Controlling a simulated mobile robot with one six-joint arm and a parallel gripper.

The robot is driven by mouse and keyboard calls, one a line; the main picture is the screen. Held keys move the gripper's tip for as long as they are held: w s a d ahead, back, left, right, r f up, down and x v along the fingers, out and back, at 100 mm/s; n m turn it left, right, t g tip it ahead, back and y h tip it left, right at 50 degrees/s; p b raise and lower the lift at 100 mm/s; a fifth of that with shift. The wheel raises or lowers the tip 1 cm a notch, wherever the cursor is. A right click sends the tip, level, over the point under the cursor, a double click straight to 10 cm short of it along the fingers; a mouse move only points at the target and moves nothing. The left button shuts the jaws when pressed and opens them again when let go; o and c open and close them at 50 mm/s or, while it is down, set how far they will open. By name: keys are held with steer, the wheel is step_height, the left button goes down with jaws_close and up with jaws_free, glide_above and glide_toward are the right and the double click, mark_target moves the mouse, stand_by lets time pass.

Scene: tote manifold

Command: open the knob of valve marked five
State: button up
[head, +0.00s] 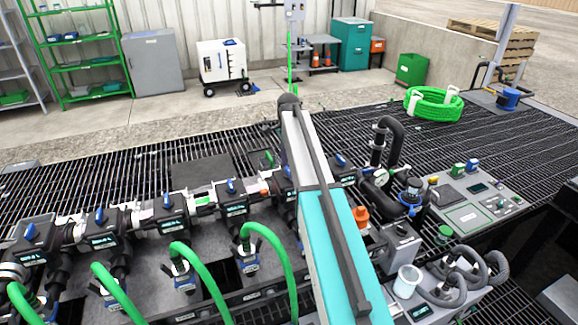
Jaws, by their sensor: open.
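A manifold of dark valve bodies runs across the left and middle of the head view, each topped with a blue knob. Knobs show at the far left (30,231), then further along (98,216), (167,201) and (231,187), with one beside my arm (287,171) and one just right of it (340,159). The valves' small display labels are too small to read, so I cannot tell which is marked five. My teal and grey arm crosses the middle of the view and hides part of the manifold. My gripper is not visible, apparently hidden behind the arm.
Green hoses (184,262) arch in front of the manifold. A black bent pipe with a gauge (381,177) stands right of my arm. A control panel (470,214), a white cup (407,281) and a green hose coil (433,104) lie right. Open grating (110,175) lies behind the valves.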

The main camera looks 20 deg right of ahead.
steer(key=c, duration=1.1)
steer(key=shift+o, duration=0.2)
steer(key=shift+n, duration=0.4)
steer(key=n, duration=0.7)
steer(key=shift+n+p, duration=0.3)
steer(key=shift+n, duration=0.1)
steer(key=n, duration=0.4)
steer(key=shift+n, duration=0.3)
steer(key=n, duration=0.4)
steer(key=shift+n, duration=0.4)
